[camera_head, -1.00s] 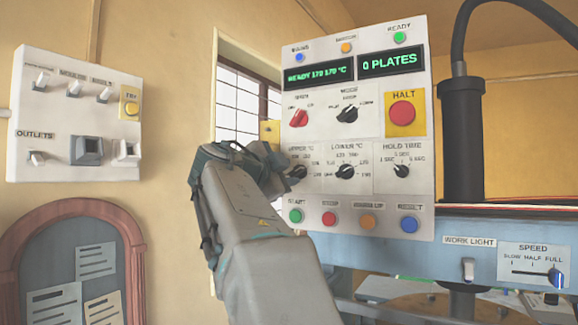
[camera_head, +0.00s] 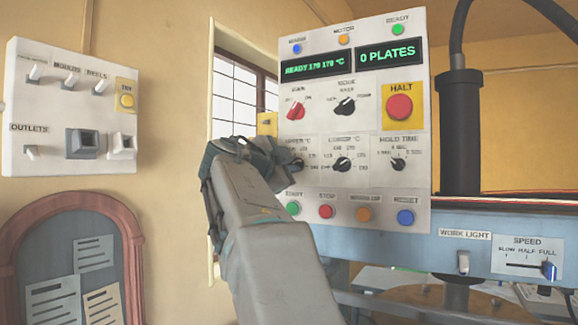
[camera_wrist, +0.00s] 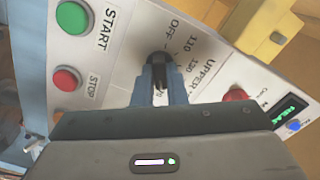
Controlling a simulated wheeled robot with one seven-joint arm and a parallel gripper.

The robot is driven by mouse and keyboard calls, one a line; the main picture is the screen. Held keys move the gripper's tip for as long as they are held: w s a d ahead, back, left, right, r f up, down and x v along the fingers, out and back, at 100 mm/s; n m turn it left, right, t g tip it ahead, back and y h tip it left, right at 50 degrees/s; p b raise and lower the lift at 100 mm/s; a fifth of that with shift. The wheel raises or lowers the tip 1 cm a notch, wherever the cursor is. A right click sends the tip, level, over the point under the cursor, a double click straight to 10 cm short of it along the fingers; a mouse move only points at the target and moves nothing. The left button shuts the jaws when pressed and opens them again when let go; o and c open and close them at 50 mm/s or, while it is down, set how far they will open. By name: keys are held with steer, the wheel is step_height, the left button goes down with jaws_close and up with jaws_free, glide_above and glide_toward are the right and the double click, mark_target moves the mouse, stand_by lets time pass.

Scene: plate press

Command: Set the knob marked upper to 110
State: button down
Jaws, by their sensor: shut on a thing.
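The upper knob (camera_head: 296,163) is a black dial on the left of the white control panel (camera_head: 372,184), partly covered by my gripper in the head view. In the wrist view the upper knob (camera_wrist: 157,58) sits between my fingertips, with the marks OFF, 110 and 120 beside it. My gripper (camera_wrist: 159,72) is shut on this knob. In the head view my gripper (camera_head: 285,160) reaches it from the lower left. The knob's pointer is hidden by the fingers, so I cannot tell its setting. The display (camera_head: 318,68) appears to read READY 170 170 °C.
The lower knob (camera_head: 342,165) and hold time knob (camera_head: 398,164) are to the right. Red main knob (camera_head: 295,110) is above. START (camera_head: 293,208) and STOP (camera_head: 327,211) buttons are below. The red HALT button (camera_head: 400,107) is upper right. An outlets panel (camera_head: 70,148) hangs left.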

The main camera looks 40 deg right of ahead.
steer(key=shift+n, duration=0.4)
steer(key=n+b, duration=0.1)
steer(key=n, duration=2.1)
steer(key=shift+a+r+n, duration=0.1)
steer(key=shift+r+n, duration=0.05)
steer(key=shift+n, duration=0.25)
steer(key=c, duration=1.5)
jaws_free()
steer(key=shift+o, duration=0.2)
steer(key=b+v, duration=0.2)
steer(key=v, duration=1.1)
steer(key=shift+s+a+b, duration=0.2)
steer(key=shift+a+b, duration=0.15)
